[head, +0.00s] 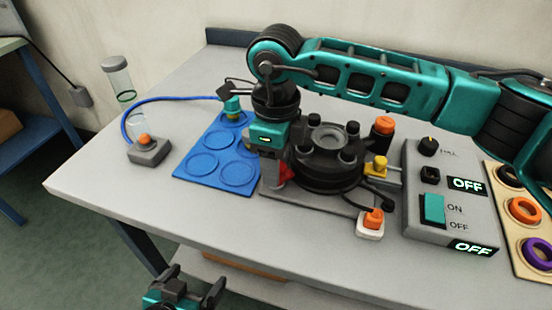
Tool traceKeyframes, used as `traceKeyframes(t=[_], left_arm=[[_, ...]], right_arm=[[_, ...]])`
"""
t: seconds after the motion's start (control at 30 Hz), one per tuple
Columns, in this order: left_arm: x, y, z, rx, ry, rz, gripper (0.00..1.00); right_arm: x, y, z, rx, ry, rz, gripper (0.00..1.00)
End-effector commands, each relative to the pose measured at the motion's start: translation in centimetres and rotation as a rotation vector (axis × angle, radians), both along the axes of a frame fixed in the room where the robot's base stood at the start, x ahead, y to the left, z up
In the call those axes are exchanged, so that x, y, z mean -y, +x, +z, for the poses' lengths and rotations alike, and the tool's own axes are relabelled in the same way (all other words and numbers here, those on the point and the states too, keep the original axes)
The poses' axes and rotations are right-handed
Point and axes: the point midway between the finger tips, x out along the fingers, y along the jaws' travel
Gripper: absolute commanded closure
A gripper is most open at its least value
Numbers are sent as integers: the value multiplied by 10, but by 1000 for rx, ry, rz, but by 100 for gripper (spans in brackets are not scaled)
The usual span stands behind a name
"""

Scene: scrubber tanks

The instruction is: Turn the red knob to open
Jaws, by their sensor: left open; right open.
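The red knob (286,173) shows as a small red patch at the left front of the black round device (325,170), just beside my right gripper. My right gripper (274,170) reaches in from the right and points down over the left edge of the device; its jaws are open. The gripper hides part of the knob, and I cannot tell whether they touch. My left gripper (188,289) is open and empty, low in front of the table edge.
A blue mat (205,185) with round outlines lies left of the device. A grey box with an orange button (149,150) and blue cable sits further left. A control box (450,205) with OFF displays stands right, beside a tray of coloured rings (524,211). The table's left front is clear.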

Motion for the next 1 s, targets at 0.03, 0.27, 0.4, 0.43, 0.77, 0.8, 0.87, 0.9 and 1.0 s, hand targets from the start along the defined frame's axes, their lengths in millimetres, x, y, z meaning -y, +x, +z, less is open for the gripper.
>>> traceKeyframes(t=[0.03,0.27,0.4,0.43,0.77,0.8,0.87,0.9,1.0], left_arm=[[0,0,0,0,0,0,0],[0,0,-1,-2,1,-1,0],[0,-1,-2,-3,1,-1,0],[0,-1,-2,-3,1,-1,0],[0,0,-5,-3,1,-1,0],[0,0,-6,-4,0,-1,0],[0,-1,-9,-7,0,-1,0],[1,0,-10,-8,-1,-1,0],[2,1,-13,-7,-6,-4,0]], right_arm=[[0,0,0,0,0,-1,50],[0,0,0,0,0,-1,67],[0,0,0,0,0,-1,80],[0,0,0,0,0,0,83],[0,0,0,1,0,20,91],[0,0,0,1,0,32,91],[0,0,-1,2,-2,53,91],[0,0,-1,2,-2,73,91],[0,0,-2,1,-1,132,91]])
